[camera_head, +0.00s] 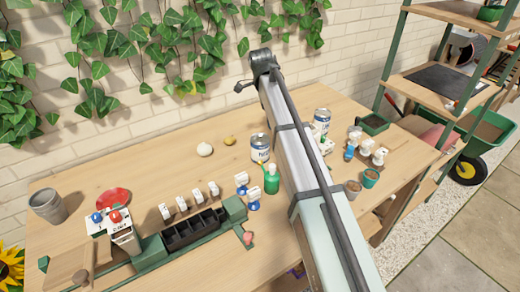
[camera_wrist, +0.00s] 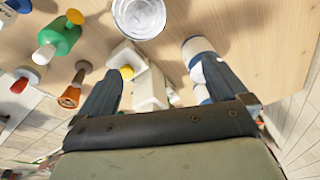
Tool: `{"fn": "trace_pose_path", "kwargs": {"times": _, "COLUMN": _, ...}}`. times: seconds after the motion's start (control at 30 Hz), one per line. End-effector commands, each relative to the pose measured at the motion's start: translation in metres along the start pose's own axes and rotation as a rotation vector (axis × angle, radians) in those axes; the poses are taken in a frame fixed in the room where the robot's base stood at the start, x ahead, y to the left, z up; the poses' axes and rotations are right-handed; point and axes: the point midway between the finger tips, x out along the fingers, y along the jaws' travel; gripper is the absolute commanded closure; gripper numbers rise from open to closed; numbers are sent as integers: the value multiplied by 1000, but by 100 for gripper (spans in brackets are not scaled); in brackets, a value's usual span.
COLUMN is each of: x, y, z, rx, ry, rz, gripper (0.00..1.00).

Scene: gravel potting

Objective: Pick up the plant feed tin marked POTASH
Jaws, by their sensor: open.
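Two blue-and-white tins stand on the bench in the head view. One tin (camera_head: 260,149) is left of my arm and has dark lettering too small to read surely. The other tin (camera_head: 321,119) is right of my arm, its marking not legible. In the wrist view a round metal tin lid (camera_wrist: 139,17) lies at the top, beyond the fingertips. A blue-and-white cylinder (camera_wrist: 198,48) is by the right finger, partly hidden by it. My gripper (camera_wrist: 160,72) is open, its fingers apart. In the head view my gripper is hidden behind my arm.
A white container with a yellow cap (camera_wrist: 127,70) stands between the fingers' lines. A green bottle (camera_head: 271,181) and blue-and-white bottles (camera_head: 241,182) stand left of my arm. Small pots (camera_head: 371,178) stand right. The bench's back left is mostly clear.

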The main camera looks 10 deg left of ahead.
Motion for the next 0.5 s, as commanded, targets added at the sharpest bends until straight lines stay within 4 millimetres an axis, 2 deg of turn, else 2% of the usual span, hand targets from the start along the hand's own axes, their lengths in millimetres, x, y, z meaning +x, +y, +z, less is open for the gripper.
{"fn": "trace_pose_path", "kwargs": {"times": 0.1, "x": -1, "y": 6, "z": 20, "rx": -14, "ry": -99, "rz": 28, "gripper": 0}}
{"fn": "trace_pose_path", "kwargs": {"times": 0.27, "x": 0, "y": 12, "z": 32, "rx": -21, "ry": -161, "rz": 57, "gripper": 0}}
{"fn": "trace_pose_path", "kwargs": {"times": 0.37, "x": 8, "y": 15, "z": 34, "rx": -16, "ry": -159, "rz": 68, "gripper": 0}}
{"fn": "trace_pose_path", "kwargs": {"times": 0.5, "x": 30, "y": 17, "z": 37, "rx": -15, "ry": -158, "rz": 68, "gripper": 0}}
